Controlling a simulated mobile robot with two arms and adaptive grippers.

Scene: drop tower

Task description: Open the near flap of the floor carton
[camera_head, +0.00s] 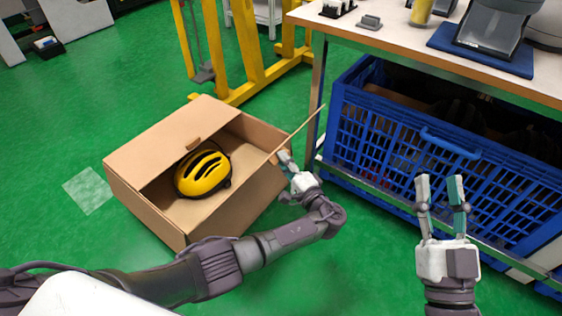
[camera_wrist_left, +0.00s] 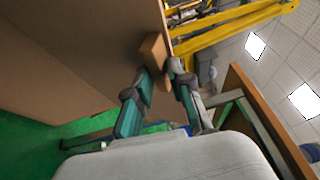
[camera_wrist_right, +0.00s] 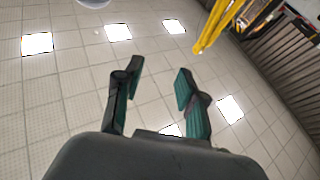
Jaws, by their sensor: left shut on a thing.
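The open cardboard carton (camera_head: 150,215) stands on the green floor at the left of the head view. A yellow helmet (camera_head: 203,172) with black vents lies inside it. One broad flap (camera_head: 150,150), with a small tab, slopes over the left part of the opening. A second flap (camera_head: 301,127) stands raised and nearly edge-on at the right side. My left gripper (camera_head: 285,160) is shut on this right flap's small tab; in the left wrist view the tab (camera_wrist_left: 153,52) shows at the fingertips. My right gripper (camera_head: 440,182) is open, empty and raised away from the carton.
A blue slatted crate (camera_head: 400,150) stands under the workbench (camera_head: 400,30), right of the carton. A bench leg (camera_head: 318,95) is close behind the raised flap. A yellow frame (camera_head: 250,60) stands behind the carton. Green floor is free at the left.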

